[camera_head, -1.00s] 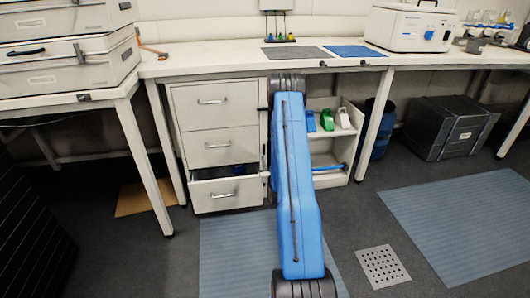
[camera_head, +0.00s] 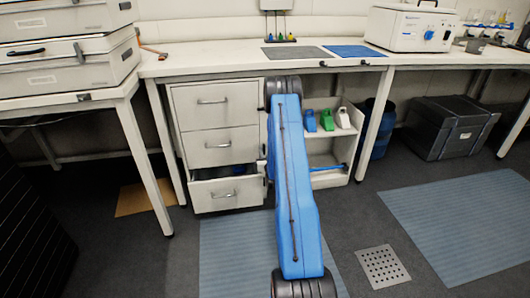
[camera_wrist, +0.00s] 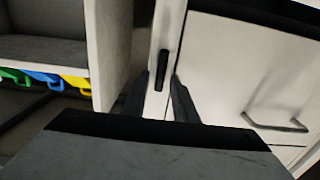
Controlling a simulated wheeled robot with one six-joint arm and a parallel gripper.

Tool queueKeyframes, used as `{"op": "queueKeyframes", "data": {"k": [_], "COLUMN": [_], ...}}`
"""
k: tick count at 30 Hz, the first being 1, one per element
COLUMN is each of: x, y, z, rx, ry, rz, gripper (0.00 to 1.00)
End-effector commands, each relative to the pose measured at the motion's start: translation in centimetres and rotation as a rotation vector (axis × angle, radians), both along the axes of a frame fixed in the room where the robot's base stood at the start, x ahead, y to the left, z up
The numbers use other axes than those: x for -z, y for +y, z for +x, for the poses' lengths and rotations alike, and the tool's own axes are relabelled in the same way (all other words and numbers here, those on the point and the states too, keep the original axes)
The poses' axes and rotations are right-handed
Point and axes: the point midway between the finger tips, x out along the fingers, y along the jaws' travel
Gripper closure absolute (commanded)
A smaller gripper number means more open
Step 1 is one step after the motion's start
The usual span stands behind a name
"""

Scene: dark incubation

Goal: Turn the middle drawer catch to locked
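The middle drawer (camera_head: 218,147) is a white front with a bar handle, closed, in the white cabinet under the bench. In the wrist view, which looks inverted, a drawer front (camera_wrist: 235,65) with its handle shows at right, apparently the middle drawer. A slim black catch lever (camera_wrist: 162,70) sits on the narrow white strip beside it, nearly in line with the strip. My gripper (camera_wrist: 161,82) is open, with one dark finger on each side of the lever's near end. I cannot tell whether they touch it. My blue arm hides the gripper and catch in the head view.
The bottom drawer (camera_head: 227,193) is pulled partly out. The top drawer (camera_head: 213,101) is closed. An open shelf unit (camera_head: 335,177) with blue, green and white items stands right of the drawers. Bench legs stand on both sides. The floor in front holds flat mats.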

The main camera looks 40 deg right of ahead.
Motion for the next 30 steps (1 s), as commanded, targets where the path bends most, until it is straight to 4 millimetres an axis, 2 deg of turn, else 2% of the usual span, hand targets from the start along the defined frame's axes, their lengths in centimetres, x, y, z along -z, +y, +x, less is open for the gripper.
{"op": "queueKeyframes", "data": {"k": [1,3,17,30], "x": [-0.01,0.00,0.01,0.14], "y": [0.01,0.01,-0.06,-0.45], "z": [-0.01,-0.01,-0.07,-0.31], "rx": [0.000,0.000,0.000,0.000], "ry": [0.000,0.000,-0.036,-0.220], "rz": [0.000,0.000,0.058,0.359], "gripper": [0.87,1.00,1.00,1.00]}}
